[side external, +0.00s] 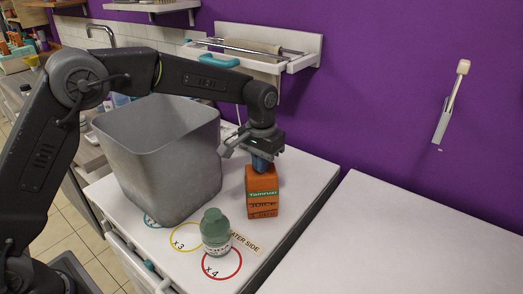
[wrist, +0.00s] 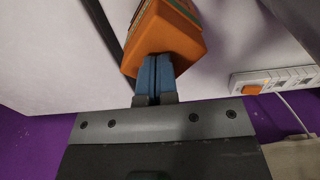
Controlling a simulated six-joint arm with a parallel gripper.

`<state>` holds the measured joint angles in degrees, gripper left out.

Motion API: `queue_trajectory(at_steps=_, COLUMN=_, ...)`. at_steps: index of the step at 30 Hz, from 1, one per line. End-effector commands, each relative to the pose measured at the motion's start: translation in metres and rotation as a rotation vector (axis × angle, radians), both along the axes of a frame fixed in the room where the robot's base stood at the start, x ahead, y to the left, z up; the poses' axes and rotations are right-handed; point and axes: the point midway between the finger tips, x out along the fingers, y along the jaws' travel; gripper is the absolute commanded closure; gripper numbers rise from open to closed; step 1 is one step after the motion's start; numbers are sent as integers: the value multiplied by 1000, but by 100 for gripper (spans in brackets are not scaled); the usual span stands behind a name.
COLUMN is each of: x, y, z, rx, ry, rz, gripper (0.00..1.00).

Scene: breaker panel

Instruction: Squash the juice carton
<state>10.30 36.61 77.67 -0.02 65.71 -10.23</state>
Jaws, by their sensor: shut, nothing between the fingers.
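The orange juice carton (side external: 262,197) stands upright on the white worktop at the right of the grey bin. My gripper (side external: 262,165) is directly above it, pointing down, with its blue fingers at the carton's top. In the wrist view the carton (wrist: 165,38) is just beyond my gripper (wrist: 154,62), whose two blue fingers are pressed together with only a thin line between them. The fingertips seem to meet the carton's top face; whether they press on it I cannot tell.
A large grey bin (side external: 160,165) stands left of the carton. A green bottle (side external: 215,236) stands in front, near coloured circles. A power strip (wrist: 275,80) shows in the wrist view. A gap separates this worktop from the clear white surface (side external: 400,240) at right.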

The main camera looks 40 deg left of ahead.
Motion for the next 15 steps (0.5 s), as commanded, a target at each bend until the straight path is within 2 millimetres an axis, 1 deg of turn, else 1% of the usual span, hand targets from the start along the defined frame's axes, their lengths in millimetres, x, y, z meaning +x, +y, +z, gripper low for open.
queue_trajectory(at_steps=15, x=-1, y=0, z=-16, rx=1, ry=4, rz=0, gripper=100)
